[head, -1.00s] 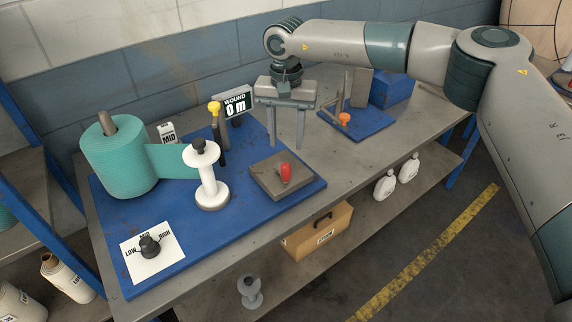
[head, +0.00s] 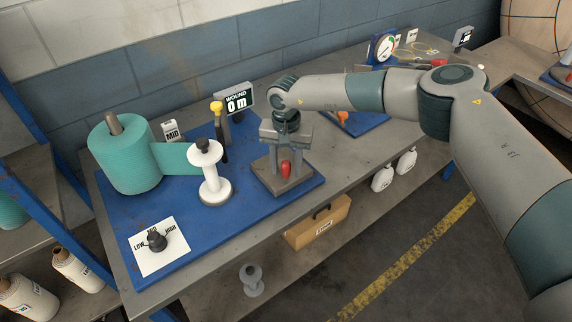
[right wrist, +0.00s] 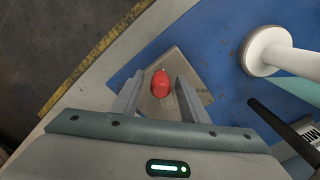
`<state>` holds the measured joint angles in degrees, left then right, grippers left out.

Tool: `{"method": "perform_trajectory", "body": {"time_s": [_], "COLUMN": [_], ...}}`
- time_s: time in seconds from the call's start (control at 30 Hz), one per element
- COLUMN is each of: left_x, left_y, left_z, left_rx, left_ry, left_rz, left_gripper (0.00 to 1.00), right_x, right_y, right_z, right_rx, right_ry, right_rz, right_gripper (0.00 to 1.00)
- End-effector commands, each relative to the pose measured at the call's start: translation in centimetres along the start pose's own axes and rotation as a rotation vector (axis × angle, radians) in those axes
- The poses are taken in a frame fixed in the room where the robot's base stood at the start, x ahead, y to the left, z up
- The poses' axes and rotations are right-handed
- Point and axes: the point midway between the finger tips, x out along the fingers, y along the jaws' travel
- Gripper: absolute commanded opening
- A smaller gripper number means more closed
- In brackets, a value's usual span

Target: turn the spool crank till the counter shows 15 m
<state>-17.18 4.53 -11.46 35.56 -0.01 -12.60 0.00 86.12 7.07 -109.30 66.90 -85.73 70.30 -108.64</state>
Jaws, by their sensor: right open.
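The counter (head: 236,103) reads "WOUND 0 m". The white spool (head: 212,178) stands upright on the blue board, with a teal cloth band (head: 178,158) running to it from a large teal roll (head: 125,155). A red knob (head: 285,169) stands on a grey-brown square plate (head: 266,183) right of the spool; I cannot tell whether it is the crank's handle. My right gripper (head: 284,157) is open, pointing down over the plate. In the right wrist view the red knob (right wrist: 160,84) shows between its two fingers, with gaps on both sides. My left gripper is out of view.
A black selector knob (head: 157,240) sits on a LOW/MID/HIGH card at the front left. A yellow-topped lever (head: 217,108) stands behind the spool. A second blue board with an orange knob (head: 343,116) lies behind my right arm. The blue board's (head: 215,235) front middle is clear.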

Motion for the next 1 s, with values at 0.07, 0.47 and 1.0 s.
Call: {"method": "perform_trajectory", "body": {"time_s": [0.07, 0.47, 1.0], "left_x": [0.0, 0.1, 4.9], "left_y": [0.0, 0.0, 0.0], "left_z": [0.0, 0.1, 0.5], "left_rx": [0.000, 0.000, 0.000], "left_ry": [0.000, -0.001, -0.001], "left_rz": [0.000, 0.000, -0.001], "left_gripper": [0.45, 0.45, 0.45], "right_x": [0.0, 0.0, 0.6], "right_y": [0.0, 0.0, -1.1], "right_z": [0.0, 0.0, 0.4], "right_rx": [0.000, 0.003, 0.206], "right_ry": [0.000, 0.000, 0.000], "right_rz": [0.000, 0.000, -0.002], "right_gripper": [0.40, 0.00, 0.00]}}
